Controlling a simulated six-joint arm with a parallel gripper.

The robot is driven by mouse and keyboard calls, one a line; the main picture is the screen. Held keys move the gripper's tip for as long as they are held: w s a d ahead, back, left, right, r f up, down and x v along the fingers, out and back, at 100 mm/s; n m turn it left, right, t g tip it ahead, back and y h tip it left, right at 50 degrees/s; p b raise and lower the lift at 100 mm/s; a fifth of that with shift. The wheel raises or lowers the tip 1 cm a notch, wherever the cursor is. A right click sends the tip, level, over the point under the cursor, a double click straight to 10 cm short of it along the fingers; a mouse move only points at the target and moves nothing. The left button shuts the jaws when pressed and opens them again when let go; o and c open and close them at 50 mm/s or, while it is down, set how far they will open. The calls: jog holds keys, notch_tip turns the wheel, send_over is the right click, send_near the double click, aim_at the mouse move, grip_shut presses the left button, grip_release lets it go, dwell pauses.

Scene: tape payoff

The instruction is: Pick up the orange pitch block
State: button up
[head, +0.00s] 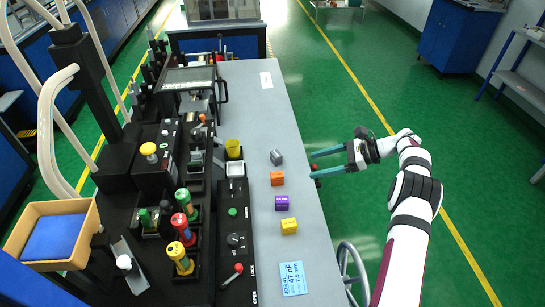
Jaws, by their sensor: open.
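The orange pitch block (277,179) sits on the grey work surface (258,120), in a column of small blocks near the right edge. A grey block (276,157) is just behind it and a purple block (282,202) just in front. My gripper (312,164) comes in from the right with two teal fingers, open and empty. Its fingertips are to the right of the orange block, around the right edge of the work surface, and apart from it. Their height above the surface is hard to tell.
A yellow block (289,226) stands in front of the purple one. A blue label card (293,278) lies nearer. A black machine (150,190) with coloured spools and levers fills the left side. A red-knobbed lever (238,268) sticks up at front left. A handwheel (353,265) is beside the right edge.

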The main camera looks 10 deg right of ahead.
notch_tip(320, 180, down, 4)
jog(key=d+m+t, duration=0.1)
jog(key=d, duration=0.1)
send_near(278, 174)
jog(key=shift+m+y, duration=0.3)
jog(key=shift+y, duration=0.1)
jog(key=a+f, duration=0.1)
jog(key=w+a+f, duration=0.1)
jog(key=a, duration=0.1)
jog(key=shift+a+f, duration=0.25)
jog(key=shift+f, duration=0.1)
jog(key=x, duration=0.6)
jog(key=shift+w+r, duration=0.15)
grip_shut()
